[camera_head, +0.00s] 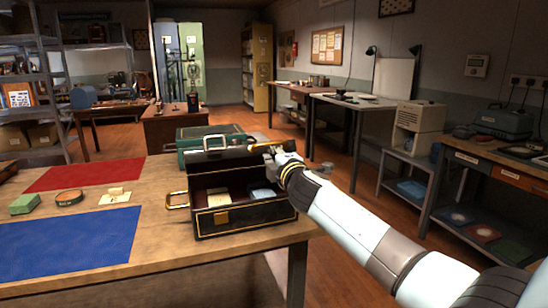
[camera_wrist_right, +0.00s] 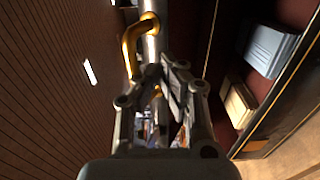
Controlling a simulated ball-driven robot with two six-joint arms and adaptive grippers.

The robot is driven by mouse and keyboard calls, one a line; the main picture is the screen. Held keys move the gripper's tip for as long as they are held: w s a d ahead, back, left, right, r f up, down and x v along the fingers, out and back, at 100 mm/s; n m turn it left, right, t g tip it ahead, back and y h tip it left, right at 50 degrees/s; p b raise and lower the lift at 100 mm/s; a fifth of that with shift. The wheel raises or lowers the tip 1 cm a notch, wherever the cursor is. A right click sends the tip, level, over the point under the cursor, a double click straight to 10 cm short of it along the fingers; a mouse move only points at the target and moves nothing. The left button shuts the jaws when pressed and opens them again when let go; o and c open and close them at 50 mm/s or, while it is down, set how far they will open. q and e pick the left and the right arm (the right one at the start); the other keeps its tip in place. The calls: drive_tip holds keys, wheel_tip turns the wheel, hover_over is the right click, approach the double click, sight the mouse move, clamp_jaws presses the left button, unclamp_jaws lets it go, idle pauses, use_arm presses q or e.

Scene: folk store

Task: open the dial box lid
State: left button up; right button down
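The black dial box (camera_head: 245,217) with gold trim stands on the wooden table near its right edge. Its lid (camera_head: 222,155) is raised at the back, so the dark red inside shows with pale and blue items in it. My right gripper (camera_head: 272,148) is at the box's upper right, by a gold handle. In the right wrist view that curved gold handle (camera_wrist_right: 130,48) runs to the fingers (camera_wrist_right: 165,80), which are close together with a bit of gold between them. The inside also shows there, with a blue block (camera_wrist_right: 270,50). My left gripper is not in view.
A green case (camera_head: 195,133) stands just behind the box. A red mat (camera_head: 83,175), a blue mat (camera_head: 65,245), a green block (camera_head: 24,203) and a round tin (camera_head: 69,197) lie to the left. Open floor and a grey side shelf are to the right.

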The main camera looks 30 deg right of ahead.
drive_tip(key=shift+w+r+p, duration=0.3)
drive_tip(key=shift+r, duration=0.3)
drive_tip(key=shift+d+r, duration=0.1)
drive_tip(key=shift+w+d+r+p, duration=0.15)
drive_tip(key=shift+w+r+p, duration=0.6)
drive_tip(key=shift+r, duration=0.25)
drive_tip(key=shift+s, duration=0.15)
drive_tip(key=p+v, duration=0.2)
drive_tip(key=v, duration=0.9)
idle(0.5)
